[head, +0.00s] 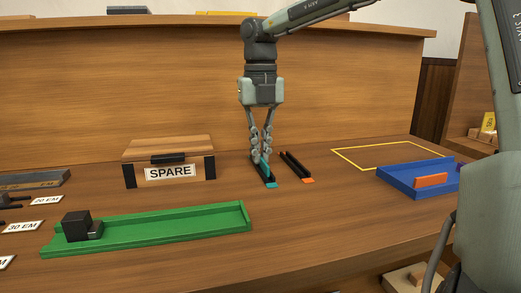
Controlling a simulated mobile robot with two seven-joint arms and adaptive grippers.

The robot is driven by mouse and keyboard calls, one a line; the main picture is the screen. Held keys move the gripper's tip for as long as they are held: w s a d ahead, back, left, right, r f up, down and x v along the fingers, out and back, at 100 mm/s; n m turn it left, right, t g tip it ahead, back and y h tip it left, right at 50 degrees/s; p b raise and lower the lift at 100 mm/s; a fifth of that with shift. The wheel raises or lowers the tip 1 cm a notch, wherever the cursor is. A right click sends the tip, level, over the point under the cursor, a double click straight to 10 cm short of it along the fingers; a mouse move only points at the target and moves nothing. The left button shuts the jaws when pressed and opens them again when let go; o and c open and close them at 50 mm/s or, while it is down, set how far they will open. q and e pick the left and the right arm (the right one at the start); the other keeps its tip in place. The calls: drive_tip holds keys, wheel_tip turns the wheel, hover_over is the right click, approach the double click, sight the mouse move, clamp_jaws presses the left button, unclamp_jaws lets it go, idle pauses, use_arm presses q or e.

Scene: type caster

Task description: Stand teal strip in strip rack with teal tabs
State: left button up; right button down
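The teal strip (265,168) stands at the dark strip rack with teal tabs (271,185), its lower part in or just over the slot; the fingers hide much of it. My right gripper (262,163) points straight down over this rack, its fingers close together on the strip. A second dark rack with orange tabs (308,180) lies just to the right, and no strip shows in it. My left gripper is not in view.
A blue tray (395,185) with an orange strip (431,180) is at the right. A yellow outline (345,163) marks the table behind it. A green tray (165,232) with a black block (76,226) lies front left. A wooden SPARE box (168,150) stands left of the racks.

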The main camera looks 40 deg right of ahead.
drive_tip(key=shift+f, duration=0.2)
drive_tip(key=c, duration=1.6)
unclamp_jaws()
drive_tip(key=shift+c, duration=0.2)
drive_tip(key=shift+r+p, duration=1.85)
drive_tip(key=shift+r, duration=0.7)
